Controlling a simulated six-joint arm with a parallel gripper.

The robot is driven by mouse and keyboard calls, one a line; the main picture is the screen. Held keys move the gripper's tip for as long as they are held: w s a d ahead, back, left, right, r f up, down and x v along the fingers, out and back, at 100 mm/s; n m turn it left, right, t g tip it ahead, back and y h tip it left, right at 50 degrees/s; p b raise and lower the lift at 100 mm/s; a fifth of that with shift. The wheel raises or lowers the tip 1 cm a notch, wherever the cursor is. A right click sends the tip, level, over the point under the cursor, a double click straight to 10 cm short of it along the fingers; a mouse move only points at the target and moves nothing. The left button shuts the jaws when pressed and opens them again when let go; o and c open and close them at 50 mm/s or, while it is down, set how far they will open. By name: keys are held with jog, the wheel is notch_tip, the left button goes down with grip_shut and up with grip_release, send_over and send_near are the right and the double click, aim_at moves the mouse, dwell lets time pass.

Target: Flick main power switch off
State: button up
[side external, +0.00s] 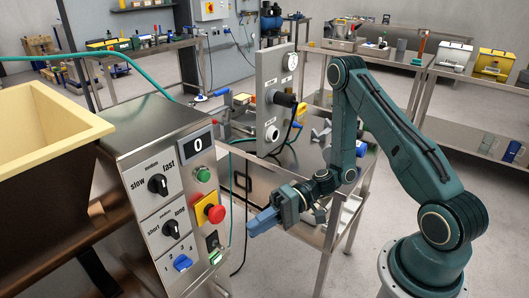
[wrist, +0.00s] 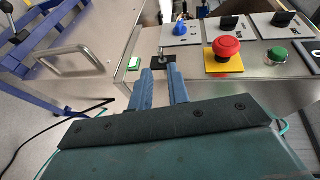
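The machine's control panel has a small metal toggle switch on a black plate, low at its right edge in the side external view (side external: 212,240). In the wrist view the toggle switch (wrist: 162,55) stands just beyond my fingertips. A lit green rocker (side external: 215,257) sits beside it, also seen in the wrist view (wrist: 134,63). My gripper (side external: 251,227) has blue fingers pointing at the panel, apart from it. In the wrist view my gripper (wrist: 160,70) shows a narrow gap between its fingers, with nothing held. Which way the toggle lever leans is too small to tell.
A red emergency stop (side external: 214,213) on a yellow plate and a green button (side external: 203,174) are close above the switch. A blue knob (side external: 182,262) and black knobs (side external: 158,184) are to the left. A grey upright panel (side external: 271,100) stands behind my gripper.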

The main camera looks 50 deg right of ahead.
jog(key=shift+v, duration=2.05)
grip_shut()
jog(key=w+d+r+m+g+h, duration=0.1)
jog(key=w+r+m+g+h, duration=0.2)
jog(key=r+m, duration=0.4)
jog(key=w+m+g, duration=0.1)
jog(key=m+g, duration=0.1)
jog(key=m, duration=0.5)
jog(key=shift+w+d+m+h, duration=0.25)
jog(key=shift+d+m+h, duration=0.15)
